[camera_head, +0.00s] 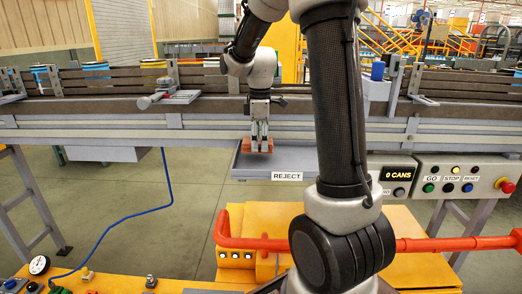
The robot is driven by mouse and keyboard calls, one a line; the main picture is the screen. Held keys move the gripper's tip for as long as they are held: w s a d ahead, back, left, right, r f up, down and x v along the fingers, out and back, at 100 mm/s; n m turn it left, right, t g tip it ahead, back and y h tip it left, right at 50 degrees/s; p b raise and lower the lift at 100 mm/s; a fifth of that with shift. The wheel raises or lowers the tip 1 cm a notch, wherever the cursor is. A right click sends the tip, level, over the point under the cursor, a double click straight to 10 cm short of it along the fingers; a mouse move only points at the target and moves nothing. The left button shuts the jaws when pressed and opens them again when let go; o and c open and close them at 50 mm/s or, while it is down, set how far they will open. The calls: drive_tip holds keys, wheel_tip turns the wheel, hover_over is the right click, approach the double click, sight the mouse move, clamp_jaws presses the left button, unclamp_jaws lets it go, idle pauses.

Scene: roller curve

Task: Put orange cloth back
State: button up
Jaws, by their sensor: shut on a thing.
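The orange cloth (249,147) is a small folded piece at the tips of my gripper (261,143). My gripper points down and is shut on the cloth. Both are over the grey tray (242,172) with the REJECT label, which hangs at the front of the conveyor. I cannot tell whether the cloth touches the tray's floor. My arm crosses the picture just right of the tray and hides part of the conveyor.
The conveyor (90,135) with side rails runs across the view, with several cans behind the rails at left. A control box (462,177) with buttons and a "0 CANS" display (397,174) are at right. A red-orange rail (450,244) crosses in front. A blue cable (168,190) hangs at left.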

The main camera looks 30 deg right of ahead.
sight(260, 141)
drive_tip(key=shift+f, duration=1.65)
drive_tip(key=o, duration=1)
drive_tip(key=shift+f, duration=0.1)
drive_tip(key=r, duration=0.8)
drive_tip(key=s+r, duration=0.1)
drive_tip(key=r, duration=0.3)
drive_tip(key=shift+a+r, duration=0.25)
drive_tip(key=shift+r, duration=0.1)
drive_tip(key=s+a+m+t, duration=0.1)
drive_tip(key=s+m, duration=0.2)
drive_tip(key=s, duration=0.4)
drive_tip(key=s+a+m+t, duration=0.1)
drive_tip(key=s+m, duration=0.3)
drive_tip(key=s, duration=0.4)
drive_tip(key=s+a+f+m+t, duration=0.1)
drive_tip(key=s+a+m+t, duration=0.1)
drive_tip(key=s, duration=0.5)
drive_tip(key=shift+s+a+f+m, duration=0.15)
drive_tip(key=shift+a+m, duration=0.1)
drive_tip(key=shift+m, duration=0.3)
drive_tip(key=shift+s+a+r+m, duration=0.1)
drive_tip(key=shift+a+m, duration=0.1)
drive_tip(key=shift+m, duration=0.35)
